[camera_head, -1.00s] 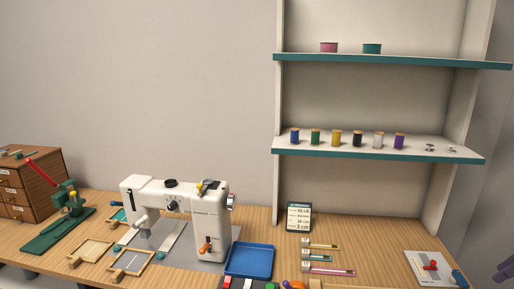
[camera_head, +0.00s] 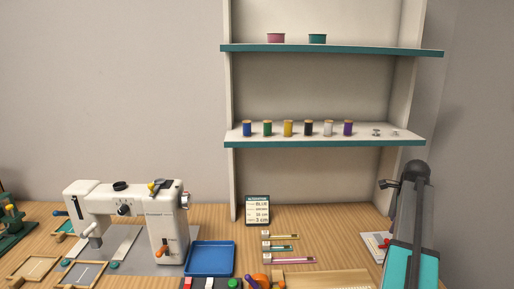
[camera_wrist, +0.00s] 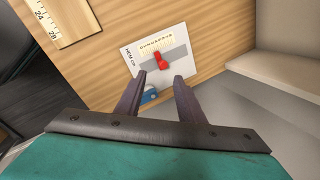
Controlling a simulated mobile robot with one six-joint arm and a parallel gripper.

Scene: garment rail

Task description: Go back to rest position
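My gripper (camera_wrist: 158,95) shows in the wrist view with its two dark fingers apart and nothing between them. Beyond the fingertips lies a white panel with a scale and a red lever (camera_wrist: 160,61), apart from the fingers as far as I can tell. In the head view my arm rises at the right, in front of the white panel (camera_head: 374,243), and hides much of it. The fingertips cannot be made out in that view.
A white sewing machine (camera_head: 167,222) stands left on the wooden table, with a blue tray (camera_head: 210,258) beside it. A shelf (camera_head: 330,143) with several thread spools is behind. A ruler (camera_wrist: 42,18) shows in the wrist view.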

